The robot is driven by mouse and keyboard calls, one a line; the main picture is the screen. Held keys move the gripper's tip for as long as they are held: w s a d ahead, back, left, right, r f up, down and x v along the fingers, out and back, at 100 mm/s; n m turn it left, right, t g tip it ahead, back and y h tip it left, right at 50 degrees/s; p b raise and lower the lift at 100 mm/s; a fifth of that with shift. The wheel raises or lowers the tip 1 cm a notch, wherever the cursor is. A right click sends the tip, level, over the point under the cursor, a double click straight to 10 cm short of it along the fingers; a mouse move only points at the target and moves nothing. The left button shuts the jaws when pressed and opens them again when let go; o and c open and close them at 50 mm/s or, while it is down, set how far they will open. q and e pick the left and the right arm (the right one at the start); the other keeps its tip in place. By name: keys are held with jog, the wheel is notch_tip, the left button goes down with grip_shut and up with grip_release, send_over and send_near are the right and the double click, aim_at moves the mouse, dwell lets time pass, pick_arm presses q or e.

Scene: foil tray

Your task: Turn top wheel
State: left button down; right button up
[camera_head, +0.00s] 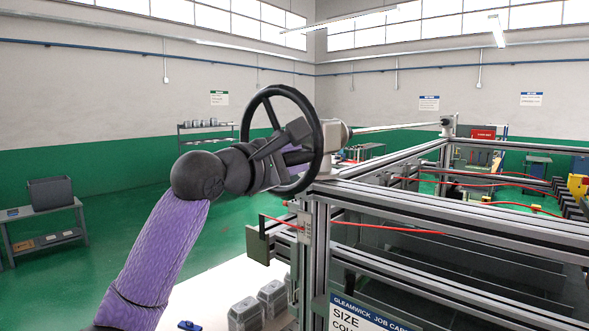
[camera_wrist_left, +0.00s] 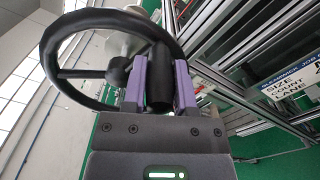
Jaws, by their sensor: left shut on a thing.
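The black hand wheel (camera_head: 310,108) stands upright at the near left corner of the metal frame, on a pale hub and a long shaft. In the left wrist view its rim (camera_wrist_left: 48,60) and spokes fill the upper left. My left gripper (camera_head: 290,143) is at the wheel's right side in the head view. In the left wrist view my purple fingers (camera_wrist_left: 159,85) are shut on a black cylindrical part, which looks like the wheel's handle (camera_wrist_left: 158,80). The fingers partly hide where it joins the rim. My right gripper is not in view.
The aluminium frame (camera_head: 400,203) stretches right and back behind the wheel, with red cables on it. A job card (camera_head: 362,314) hangs on its front. Grey blocks (camera_head: 246,314) sit on a white surface below. A small bench (camera_head: 45,225) stands at far left.

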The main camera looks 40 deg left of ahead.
pick_arm(q)
jog(key=shift+r+n+p, duration=0.3)
jog(key=shift+r+n, duration=0.35)
jog(key=shift+n, duration=0.05)
jog(key=shift+r, duration=0.15)
jog(key=shift+c, duration=2)
grip_release()
jog(key=shift+a, duration=0.1)
